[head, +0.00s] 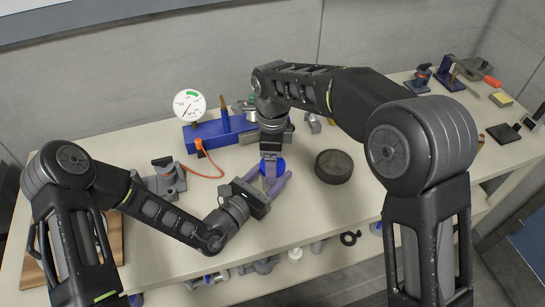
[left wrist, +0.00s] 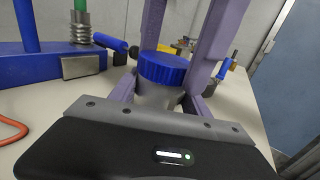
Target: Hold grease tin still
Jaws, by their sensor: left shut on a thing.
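The grease tin, a small grey can with a ribbed blue lid (left wrist: 163,68), stands upright in the left wrist view. Its blue lid also shows in the head view (head: 264,168), partly hidden by my right gripper. My left gripper (head: 276,184) is shut on the tin's grey body (left wrist: 157,95), with a purple finger on each side, low near the bench top. My right gripper (head: 270,170) points down from above at the lid. In the left wrist view its two purple fingers stand apart around the lid; I cannot tell whether they press on it.
A dark round disc (head: 333,166) lies on the bench just right of the tin. A blue block with a dial gauge (head: 189,106) and an orange cable (head: 206,165) is behind left. Several tools sit at the far right. The bench's front edge (head: 300,236) is close.

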